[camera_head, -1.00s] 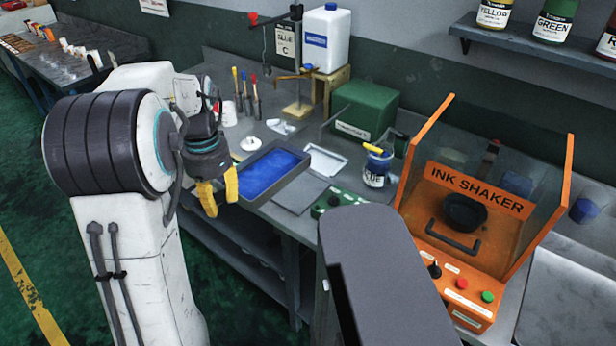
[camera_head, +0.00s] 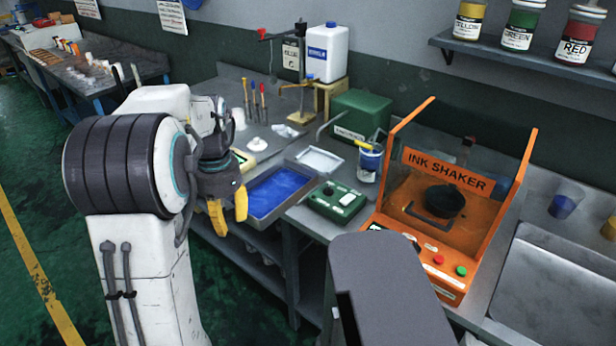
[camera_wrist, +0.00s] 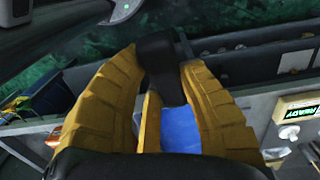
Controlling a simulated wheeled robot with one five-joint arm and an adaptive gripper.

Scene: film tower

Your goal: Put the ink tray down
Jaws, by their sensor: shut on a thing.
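The ink tray (camera_head: 262,222) is a grey, shallow rectangular tray with blue ink in it. It is at the front edge of the workbench, left of the green device, and looks level. My gripper (camera_head: 229,221), with yellow fingers, is at the tray's left end and is shut on it. In the wrist view, the fingers (camera_wrist: 165,110) close around a dark part, and blue ink (camera_wrist: 181,128) shows between them. The exact grip is partly hidden by the fingers. I cannot tell whether the tray's underside touches the bench.
A green device (camera_head: 336,202) sits just right of the tray. A white tray (camera_head: 319,159) and a blue-labelled ink jar (camera_head: 370,163) are behind. The orange ink shaker (camera_head: 450,190) stands farther right. Several coloured-handled tools (camera_head: 254,100) stand at the back left.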

